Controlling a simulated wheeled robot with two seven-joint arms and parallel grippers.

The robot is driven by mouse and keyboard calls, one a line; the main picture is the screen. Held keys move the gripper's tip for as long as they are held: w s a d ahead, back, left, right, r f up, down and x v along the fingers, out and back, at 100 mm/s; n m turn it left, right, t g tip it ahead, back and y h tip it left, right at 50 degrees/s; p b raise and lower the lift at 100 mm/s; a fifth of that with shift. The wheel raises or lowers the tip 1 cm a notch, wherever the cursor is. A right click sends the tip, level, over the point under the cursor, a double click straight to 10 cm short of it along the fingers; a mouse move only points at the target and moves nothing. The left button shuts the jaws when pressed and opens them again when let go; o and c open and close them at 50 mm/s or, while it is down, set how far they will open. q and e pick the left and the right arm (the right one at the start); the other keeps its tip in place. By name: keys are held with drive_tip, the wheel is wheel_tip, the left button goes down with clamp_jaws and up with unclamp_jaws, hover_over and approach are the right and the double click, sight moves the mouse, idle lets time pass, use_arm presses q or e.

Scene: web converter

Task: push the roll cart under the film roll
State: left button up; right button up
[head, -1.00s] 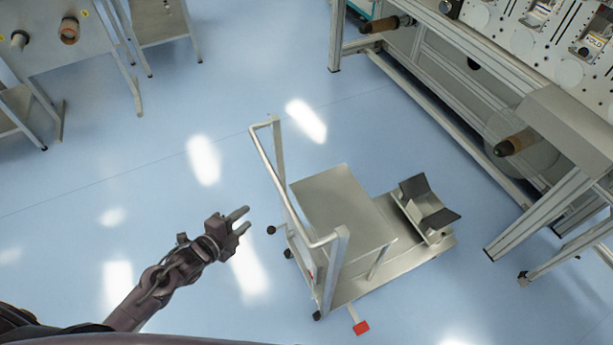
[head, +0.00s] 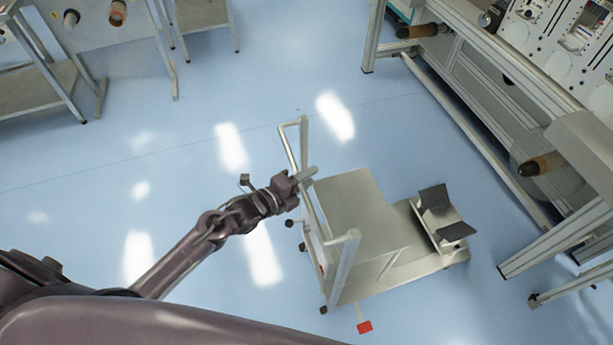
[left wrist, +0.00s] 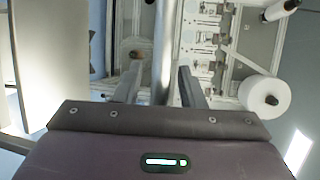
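The roll cart (head: 352,215) is a metal trolley with a raised platform, a tall handle frame (head: 313,200) on its left side and a dark V-shaped cradle (head: 434,211) on its right. My left gripper (head: 309,178) is at the handle's crossbar. In the left wrist view its fingers (left wrist: 160,86) are apart, with the pale bar (left wrist: 162,45) running between them; contact cannot be told. A pale roll (head: 560,177), seemingly the film roll, sits around a brown spindle at the machine, right of the cart. My right gripper is out of view.
The converter machine (head: 490,95) and its legs stand along the right. A red pedal (head: 365,327) sticks out at the cart's near side. Metal tables (head: 45,95) stand at the upper left. Blue floor (head: 470,170) lies clear between cart and machine.

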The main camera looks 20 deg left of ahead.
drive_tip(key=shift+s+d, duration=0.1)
use_arm(q)
clamp_jaws()
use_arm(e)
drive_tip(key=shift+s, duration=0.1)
use_arm(q)
drive_tip(key=shift+d, duration=0.1)
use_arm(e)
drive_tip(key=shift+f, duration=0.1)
